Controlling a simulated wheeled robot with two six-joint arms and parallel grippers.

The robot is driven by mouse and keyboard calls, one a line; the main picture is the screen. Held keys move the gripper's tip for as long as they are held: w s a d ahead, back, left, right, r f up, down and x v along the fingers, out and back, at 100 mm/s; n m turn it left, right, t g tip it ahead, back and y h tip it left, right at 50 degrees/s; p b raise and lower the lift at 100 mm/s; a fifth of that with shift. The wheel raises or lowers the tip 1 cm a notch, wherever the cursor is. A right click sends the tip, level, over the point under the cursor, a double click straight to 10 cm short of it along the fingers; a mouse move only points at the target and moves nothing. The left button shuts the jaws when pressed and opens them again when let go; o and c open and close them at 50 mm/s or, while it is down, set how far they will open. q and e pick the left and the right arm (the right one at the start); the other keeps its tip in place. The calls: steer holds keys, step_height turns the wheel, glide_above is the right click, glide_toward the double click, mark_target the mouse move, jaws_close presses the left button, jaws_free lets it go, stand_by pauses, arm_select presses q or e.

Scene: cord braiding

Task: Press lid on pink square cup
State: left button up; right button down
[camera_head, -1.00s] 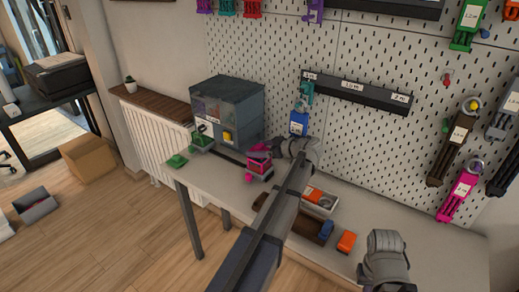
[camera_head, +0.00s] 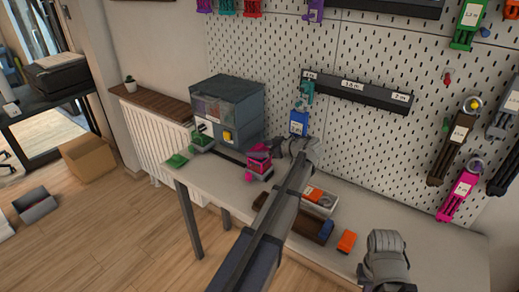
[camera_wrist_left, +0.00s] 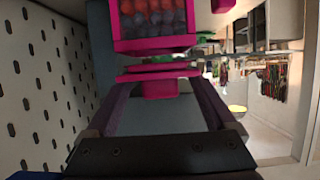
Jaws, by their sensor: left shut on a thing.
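The pink square cup (camera_head: 260,171) stands on the workbench, left of my left gripper in the head view. In the left wrist view the cup (camera_wrist_left: 155,45) is at the top, with red and dark round pieces showing through it. My left gripper (camera_head: 272,151) is shut on a pink lid (camera_head: 259,153). The lid (camera_wrist_left: 158,87) shows between its fingers in the left wrist view, close to the cup; I cannot tell whether they touch. A grey joint of my right arm is at the lower right of the head view, and its fingers do not show.
A grey cabinet (camera_head: 228,108) and a green cup (camera_head: 202,141) are on the bench behind and left. A green lid (camera_head: 176,161) lies at its left end. A tray, an orange block (camera_head: 347,241) and a blue thing (camera_head: 327,230) lie to the right. A pegboard (camera_head: 350,135) stands behind.

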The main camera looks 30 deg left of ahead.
arm_select(q)
steer(key=shift+c, duration=0.8)
steer(key=shift+f+b, duration=0.8)
steer(key=shift+b, duration=0.05)
steer(key=o, duration=1.2)
steer(key=shift+d+r, duration=0.1)
steer(key=p+v, duration=0.2)
steer(key=v, duration=0.4)
steer(key=shift+s, duration=0.15)
